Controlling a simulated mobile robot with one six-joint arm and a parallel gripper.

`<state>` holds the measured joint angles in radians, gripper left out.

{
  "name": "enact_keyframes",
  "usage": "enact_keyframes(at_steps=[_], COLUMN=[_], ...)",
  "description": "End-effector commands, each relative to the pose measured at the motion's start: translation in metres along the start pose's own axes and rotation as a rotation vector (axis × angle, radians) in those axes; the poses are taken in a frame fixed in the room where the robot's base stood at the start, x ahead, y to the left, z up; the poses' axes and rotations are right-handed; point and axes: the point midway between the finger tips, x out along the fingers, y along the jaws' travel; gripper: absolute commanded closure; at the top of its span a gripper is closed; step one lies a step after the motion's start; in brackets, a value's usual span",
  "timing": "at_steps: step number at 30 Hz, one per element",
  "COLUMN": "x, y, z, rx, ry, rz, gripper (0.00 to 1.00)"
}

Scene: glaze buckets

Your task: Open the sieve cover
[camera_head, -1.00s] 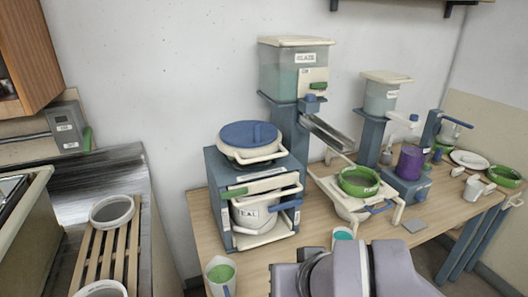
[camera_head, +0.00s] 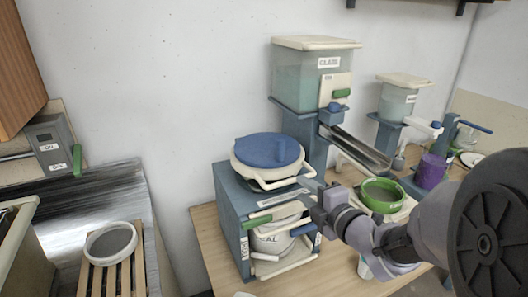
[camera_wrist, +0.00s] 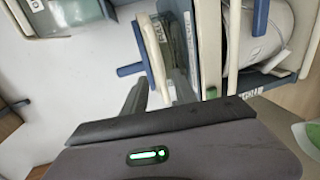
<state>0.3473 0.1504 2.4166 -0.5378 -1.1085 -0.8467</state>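The sieve cover is a round blue lid (camera_head: 268,150) on a cream sieve rim (camera_head: 246,166), on top of a blue-grey cabinet (camera_head: 228,205). The lid lies flat and looks closed. A cream looped handle (camera_head: 290,172) sticks out at its front right. I see nothing held.
A white bucket (camera_head: 270,243) sits inside the cabinet. A green bowl (camera_head: 382,195) stands to the right below a metal chute (camera_head: 355,150) and glaze tank (camera_head: 312,80). A purple cup (camera_head: 430,171) is farther right. A slatted rack (camera_head: 112,280) is at left.

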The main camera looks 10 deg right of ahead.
Motion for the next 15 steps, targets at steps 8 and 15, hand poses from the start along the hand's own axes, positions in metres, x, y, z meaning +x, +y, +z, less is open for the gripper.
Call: enact_keyframes(at_steps=[8,15], x=[0.059,0.07], y=[-0.002,-0.001], z=[0.0,0.0], rx=[0.0,0.001], ry=[0.001,-0.001], rz=[0.0,0.001], gripper=[0.66,0.66])
